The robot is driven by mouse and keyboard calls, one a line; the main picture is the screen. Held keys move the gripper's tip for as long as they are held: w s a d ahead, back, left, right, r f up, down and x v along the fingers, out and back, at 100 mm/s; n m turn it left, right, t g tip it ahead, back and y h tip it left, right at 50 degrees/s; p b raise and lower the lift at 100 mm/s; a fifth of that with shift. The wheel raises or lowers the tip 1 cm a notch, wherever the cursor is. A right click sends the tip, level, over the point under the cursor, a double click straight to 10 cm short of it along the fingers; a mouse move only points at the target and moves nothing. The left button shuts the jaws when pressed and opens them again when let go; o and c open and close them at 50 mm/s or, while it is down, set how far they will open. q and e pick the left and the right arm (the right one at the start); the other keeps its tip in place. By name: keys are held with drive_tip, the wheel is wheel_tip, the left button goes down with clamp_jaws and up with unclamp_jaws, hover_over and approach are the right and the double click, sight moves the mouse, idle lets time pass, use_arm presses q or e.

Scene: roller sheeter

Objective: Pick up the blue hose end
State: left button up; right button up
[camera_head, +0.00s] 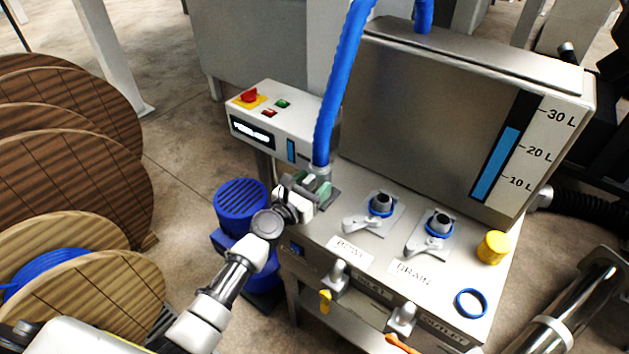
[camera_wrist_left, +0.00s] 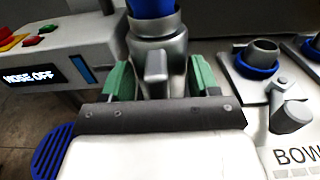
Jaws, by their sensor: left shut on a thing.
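The blue hose (camera_head: 339,85) comes down from the top of the head view to a metal end fitting (camera_head: 321,172) at the left of the steel machine top. My left gripper (camera_head: 312,188) is at this fitting, its green-lined fingers on either side. In the left wrist view the gripper (camera_wrist_left: 160,80) is shut on the grey metal hose end (camera_wrist_left: 158,45), with the blue hose (camera_wrist_left: 152,6) above it. The hose end stands upright. Whether it still sits in a port is hidden by the gripper. My right gripper is not in view.
Two ports with blue rings and levers, labelled BOWL (camera_head: 349,253) and DRAIN (camera_head: 413,274), lie right of the gripper. A yellow cap (camera_head: 494,247) and blue ring (camera_head: 471,303) are farther right. A control box (camera_head: 270,118) reads HOSE OFF. A steel tank (camera_head: 450,110) stands behind.

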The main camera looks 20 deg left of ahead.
sight(318, 167)
use_arm(q)
drive_tip(key=r+p, duration=0.5)
drive_tip(key=shift+d+r, duration=0.15)
drive_tip(key=shift+d, duration=0.2)
drive_tip(key=s+d+r+p, duration=0.1)
drive_tip(key=d+r+p, duration=0.4)
drive_tip(key=d, duration=0.6)
drive_tip(key=shift+r+p, duration=0.35)
drive_tip(key=shift+p, duration=0.6)
drive_tip(key=shift+a, duration=0.1)
